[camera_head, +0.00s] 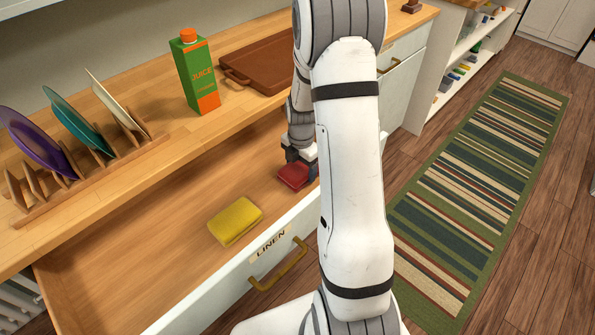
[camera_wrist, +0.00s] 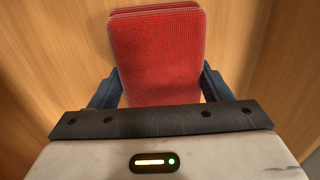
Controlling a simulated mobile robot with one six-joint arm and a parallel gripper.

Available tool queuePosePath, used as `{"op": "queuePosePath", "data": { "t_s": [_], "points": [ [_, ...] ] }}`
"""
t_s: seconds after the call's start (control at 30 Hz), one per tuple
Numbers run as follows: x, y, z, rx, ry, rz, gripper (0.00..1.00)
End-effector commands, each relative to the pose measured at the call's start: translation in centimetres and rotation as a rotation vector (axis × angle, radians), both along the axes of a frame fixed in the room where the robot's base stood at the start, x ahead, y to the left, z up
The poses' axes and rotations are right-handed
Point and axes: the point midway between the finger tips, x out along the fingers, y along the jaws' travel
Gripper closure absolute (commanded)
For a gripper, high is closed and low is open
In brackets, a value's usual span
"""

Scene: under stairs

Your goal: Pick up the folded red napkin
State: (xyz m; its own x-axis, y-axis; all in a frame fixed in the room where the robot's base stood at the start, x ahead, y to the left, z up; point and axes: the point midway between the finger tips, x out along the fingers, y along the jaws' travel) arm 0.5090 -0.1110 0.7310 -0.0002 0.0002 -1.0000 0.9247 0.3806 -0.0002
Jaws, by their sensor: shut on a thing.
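The folded red napkin (camera_head: 293,177) is in the open drawer labelled LINEN, partly hidden by my arm in the head view. In the wrist view the red napkin (camera_wrist: 157,55) lies between the two dark fingers of my gripper (camera_wrist: 160,88). My gripper (camera_head: 302,164) is shut on it, one finger at each side. I cannot tell whether the napkin touches the drawer floor. The drawer (camera_head: 150,262) has a wooden floor and a white front with a brass handle.
A folded yellow cloth (camera_head: 236,221) lies in the drawer, left of the napkin. On the counter stand a juice carton (camera_head: 196,75), a brown tray (camera_head: 262,62) and a wooden rack (camera_head: 95,185) with three plates. A striped rug (camera_head: 480,190) lies on the floor at right.

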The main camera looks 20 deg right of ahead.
Motion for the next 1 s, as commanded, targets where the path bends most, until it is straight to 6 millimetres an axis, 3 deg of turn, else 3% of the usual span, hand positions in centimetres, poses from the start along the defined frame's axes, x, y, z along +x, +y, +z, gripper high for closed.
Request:
{"op": "queuePosePath", "data": {
  "t_s": [0.23, 0.5, 0.7, 1.0],
  "points": [
    [0.1, -0.1, 1.1, -0.001, -0.004, -0.001, 0.51],
    [0.1, -0.1, 6.4, -0.001, -0.005, -0.001, 0.51],
    [0.1, -0.1, 9.3, -0.001, -0.003, -0.001, 0.51],
    [0.0, -0.1, 10.0, 0.000, 0.000, -0.002, 0.51]
  ]
}}
